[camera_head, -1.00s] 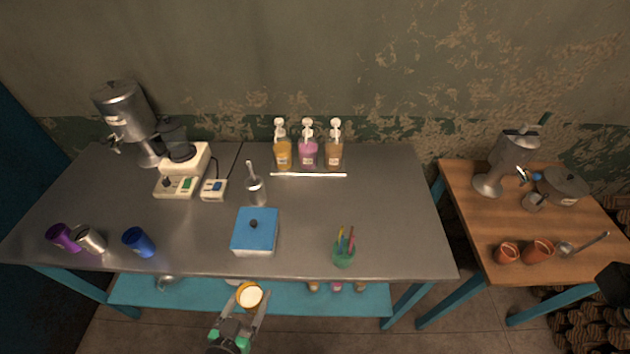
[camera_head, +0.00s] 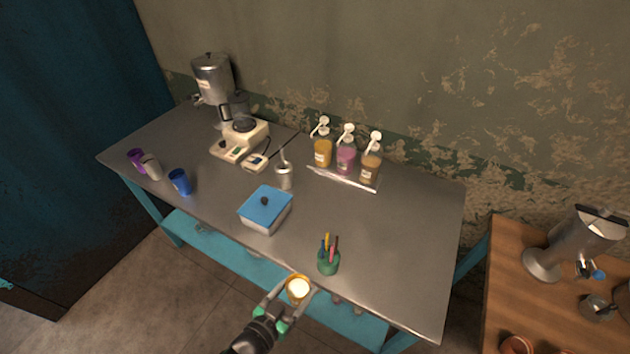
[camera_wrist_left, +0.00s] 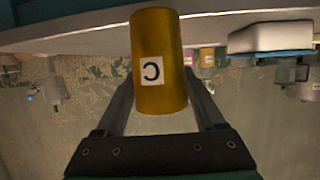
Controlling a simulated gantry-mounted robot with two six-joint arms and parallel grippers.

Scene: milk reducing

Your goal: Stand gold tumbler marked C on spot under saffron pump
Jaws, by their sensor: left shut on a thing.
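The gold tumbler (camera_head: 299,288) is in my left gripper (camera_head: 287,304), beyond the table's front edge in the head view. It looks upright from above, and its inside is pale. In the left wrist view, the tumbler (camera_wrist_left: 160,62) sits between both fingers with its C label facing the camera; that view is upside down. The saffron pump (camera_head: 323,152) is the yellow-orange bottle at the left of three white-topped pumps at the back. A pale strip (camera_head: 342,179) runs in front of them; I cannot make out separate spots. My right gripper is not in view.
A green pen cup (camera_head: 328,263) stands near the front edge, close to the tumbler. A blue-lidded box (camera_head: 265,210) and a metal cup (camera_head: 285,176) are left of the pumps. Purple, silver and blue tumblers (camera_head: 180,181) stand far left. Bare tabletop (camera_head: 400,235) lies right of centre.

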